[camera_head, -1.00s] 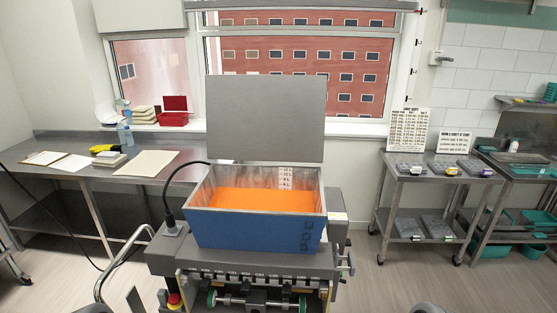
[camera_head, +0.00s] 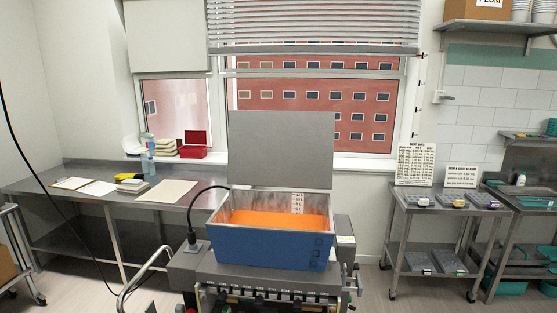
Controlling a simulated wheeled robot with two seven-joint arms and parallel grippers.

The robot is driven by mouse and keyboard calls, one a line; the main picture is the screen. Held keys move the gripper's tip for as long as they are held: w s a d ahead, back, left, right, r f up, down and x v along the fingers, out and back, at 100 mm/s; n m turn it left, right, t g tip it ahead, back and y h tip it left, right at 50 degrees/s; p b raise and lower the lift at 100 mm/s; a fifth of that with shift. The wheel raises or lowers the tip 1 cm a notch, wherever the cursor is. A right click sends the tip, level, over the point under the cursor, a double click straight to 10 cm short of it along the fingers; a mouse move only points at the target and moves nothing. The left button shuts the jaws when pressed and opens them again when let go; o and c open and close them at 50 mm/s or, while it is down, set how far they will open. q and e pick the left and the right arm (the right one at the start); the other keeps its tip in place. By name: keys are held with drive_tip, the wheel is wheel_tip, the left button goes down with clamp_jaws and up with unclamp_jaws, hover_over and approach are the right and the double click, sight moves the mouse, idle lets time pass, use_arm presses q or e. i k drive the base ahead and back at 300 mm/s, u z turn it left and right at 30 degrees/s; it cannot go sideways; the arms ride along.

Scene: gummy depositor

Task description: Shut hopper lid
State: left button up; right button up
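The hopper lid (camera_head: 280,150) is a flat grey panel standing upright, open, at the back edge of the hopper. The hopper (camera_head: 268,247) is a blue box with a metal inside, holding orange material (camera_head: 262,222). It sits on top of the grey depositor machine (camera_head: 200,268) in the lower middle of the head view. Neither of my grippers is in view.
A steel bench (camera_head: 108,208) with papers and a yellow item runs along the left wall. A steel cart (camera_head: 440,208) with trays stands at the right. A black cable (camera_head: 192,215) curves beside the hopper's left side. Floor shows between machine and cart.

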sight(290, 149)
drive_tip(key=k, duration=1.25)
drive_tip(key=z, duration=0.9)
drive_tip(key=i, duration=5.75)
drive_tip(key=u, duration=1.25)
drive_tip(key=i, duration=0.4)
drive_tip(key=u, duration=1.2)
